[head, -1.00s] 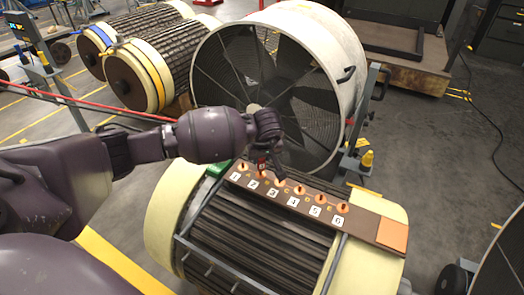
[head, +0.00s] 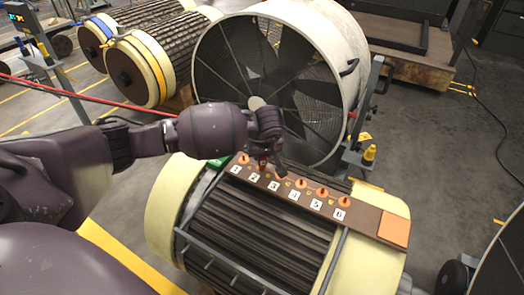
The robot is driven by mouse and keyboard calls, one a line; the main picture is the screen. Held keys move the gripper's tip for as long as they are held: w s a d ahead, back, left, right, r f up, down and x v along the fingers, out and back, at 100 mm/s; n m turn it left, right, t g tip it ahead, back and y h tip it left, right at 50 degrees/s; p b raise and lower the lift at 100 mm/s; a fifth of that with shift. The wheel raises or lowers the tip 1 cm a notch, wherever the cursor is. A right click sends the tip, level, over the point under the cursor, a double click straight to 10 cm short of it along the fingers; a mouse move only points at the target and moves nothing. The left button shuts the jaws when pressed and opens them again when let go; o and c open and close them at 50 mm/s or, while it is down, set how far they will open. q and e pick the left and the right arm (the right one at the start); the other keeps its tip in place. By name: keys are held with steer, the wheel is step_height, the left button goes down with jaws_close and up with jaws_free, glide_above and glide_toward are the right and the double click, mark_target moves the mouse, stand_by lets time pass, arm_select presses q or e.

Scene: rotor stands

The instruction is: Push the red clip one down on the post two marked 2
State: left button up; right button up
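The brown board (head: 366,219) lies across the top of the large drum, with a row of orange posts and white number tags 1 to 6. The tag 2 (head: 254,178) is second from the left. The small red clip (head: 263,161) is upright at the post behind tag 2. It is partly hidden by my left gripper (head: 270,162), which points down right at it. Its fingers are dark and small here, so I cannot tell whether they grip the clip or only touch it. My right gripper is not in view.
The ribbed drum (head: 265,235) with cream end bands carries the board. A large caged fan (head: 345,60) stands close behind it. Posts 3 to 6 stand close to the right of my gripper. An orange square (head: 394,229) marks the board's right end.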

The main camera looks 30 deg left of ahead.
arm_select(q)
steer(key=shift+f, duration=0.2)
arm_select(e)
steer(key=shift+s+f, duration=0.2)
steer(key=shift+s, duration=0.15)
arm_select(q)
steer(key=shift+f, duration=0.15)
steer(key=o, duration=1)
steer(key=shift+o, duration=0.2)
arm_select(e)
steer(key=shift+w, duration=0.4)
